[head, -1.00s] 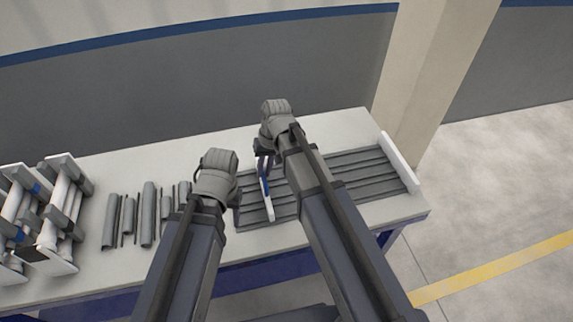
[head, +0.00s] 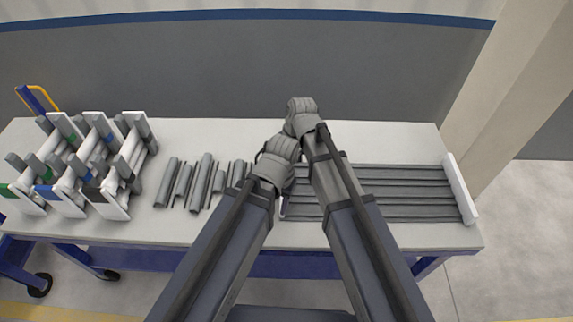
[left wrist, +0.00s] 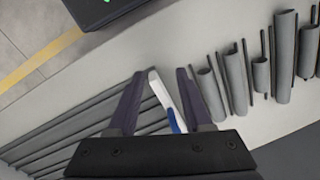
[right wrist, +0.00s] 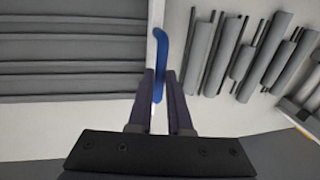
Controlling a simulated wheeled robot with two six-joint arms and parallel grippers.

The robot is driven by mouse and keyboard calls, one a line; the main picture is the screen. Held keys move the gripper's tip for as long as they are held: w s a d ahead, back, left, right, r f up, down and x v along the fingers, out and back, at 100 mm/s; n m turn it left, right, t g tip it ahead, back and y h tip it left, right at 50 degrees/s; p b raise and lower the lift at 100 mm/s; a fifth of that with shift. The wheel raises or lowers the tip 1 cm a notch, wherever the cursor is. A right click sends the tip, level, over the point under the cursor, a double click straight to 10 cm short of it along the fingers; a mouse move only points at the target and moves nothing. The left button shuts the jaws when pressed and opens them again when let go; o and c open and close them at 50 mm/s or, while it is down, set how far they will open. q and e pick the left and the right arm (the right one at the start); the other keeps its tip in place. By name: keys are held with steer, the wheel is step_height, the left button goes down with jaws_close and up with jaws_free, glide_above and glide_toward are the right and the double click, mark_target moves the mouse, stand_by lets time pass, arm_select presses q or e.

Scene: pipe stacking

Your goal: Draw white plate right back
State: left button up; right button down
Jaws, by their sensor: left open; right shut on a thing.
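The grooved grey tray (head: 395,193) lies on the table with a fixed-looking white board (head: 460,190) at its right end. A narrow white plate (head: 283,208) with a blue handle stands at the tray's left end, mostly hidden by my arms in the head view. My right gripper (right wrist: 160,75) is shut on the blue handle (right wrist: 161,42), with the white plate (right wrist: 152,30) beside it. My left gripper (left wrist: 160,72) is open, with the plate (left wrist: 158,92) showing between its fingers; I cannot tell whether they touch it. Both fingertip pairs are hidden in the head view.
Several loose grey pipes (head: 205,182) lie left of the tray, close to my left gripper. White racks (head: 130,170) holding pipes stand at the table's left end. A wall runs behind the table. Bare table (head: 390,142) shows behind the tray.

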steer(key=c, duration=0.8)
jaws_free()
steer(key=shift+a, duration=0.3)
steer(key=shift+c, duration=0.2)
arm_select(q)
steer(key=shift+a, duration=0.1)
arm_select(e)
steer(key=shift+r, duration=0.1)
arm_select(q)
step_height(320, 180, up, 8)
steer(key=p, duration=0.7)
steer(key=shift+f+p, duration=0.15)
steer(key=shift+p, duration=0.2)
arm_select(e)
step_height(320, 180, up, 8)
steer(key=d, duration=0.1)
steer(key=shift+d+f, duration=0.2)
steer(key=shift+d, duration=0.1)
